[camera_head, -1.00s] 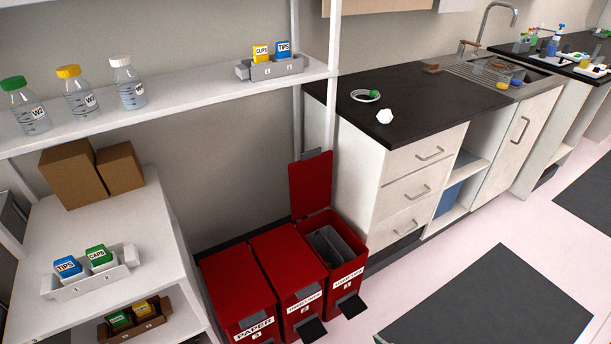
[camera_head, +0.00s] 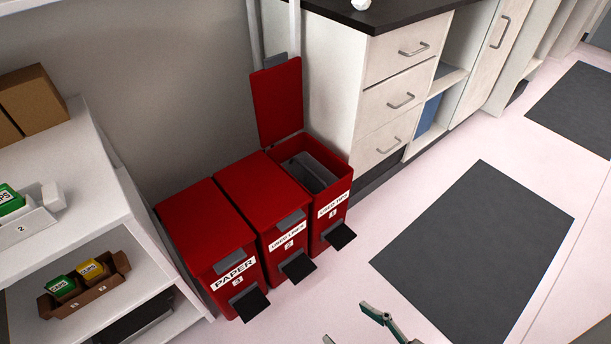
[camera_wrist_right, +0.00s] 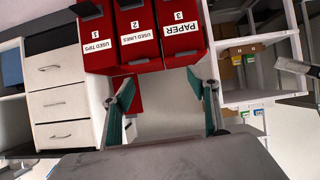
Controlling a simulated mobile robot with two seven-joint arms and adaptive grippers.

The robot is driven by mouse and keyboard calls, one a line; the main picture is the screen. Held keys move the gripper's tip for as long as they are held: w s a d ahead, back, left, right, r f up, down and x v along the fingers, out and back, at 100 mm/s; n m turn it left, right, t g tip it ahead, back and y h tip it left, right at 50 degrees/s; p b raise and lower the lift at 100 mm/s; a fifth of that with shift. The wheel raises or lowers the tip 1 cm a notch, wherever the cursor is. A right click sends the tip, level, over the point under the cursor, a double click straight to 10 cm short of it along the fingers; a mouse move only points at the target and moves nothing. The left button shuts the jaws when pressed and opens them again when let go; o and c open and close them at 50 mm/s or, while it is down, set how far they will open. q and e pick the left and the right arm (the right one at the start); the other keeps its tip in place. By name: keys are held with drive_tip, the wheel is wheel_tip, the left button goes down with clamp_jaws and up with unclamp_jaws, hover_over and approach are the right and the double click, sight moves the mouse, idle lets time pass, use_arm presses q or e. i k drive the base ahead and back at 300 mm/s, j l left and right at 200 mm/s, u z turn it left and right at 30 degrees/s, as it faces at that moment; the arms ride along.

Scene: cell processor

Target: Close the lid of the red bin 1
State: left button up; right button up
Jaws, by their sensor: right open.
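Red bin 1 (camera_head: 331,222) stands at the right end of a row of three red bins. Its red lid (camera_head: 278,103) is up and tilted back, and a grey inner container (camera_head: 314,172) shows inside. In the right wrist view, which looks upside down, bin 1 (camera_wrist_right: 97,44) is at the upper left, and part of a red panel, likely its lid, shows beside a finger. My right gripper (camera_head: 346,325) is at the bottom edge of the head view, in front of the bins and apart from them. Its green fingers (camera_wrist_right: 160,78) are spread and empty. My left gripper is not in view.
Bins 2 (camera_head: 262,198) and 3 (camera_head: 205,231) are closed beside bin 1. A white drawer cabinet (camera_head: 398,99) stands close on the right. A white shelf (camera_head: 85,190) with boxes is at the left. The floor in front, with dark mats (camera_head: 474,256), is clear.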

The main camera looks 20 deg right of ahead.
sight(277, 88)
drive_tip(key=i+u, duration=0.45)
drive_tip(key=i+l+u, duration=0.2)
drive_tip(key=i+u, duration=0.15)
drive_tip(key=u, duration=0.15)
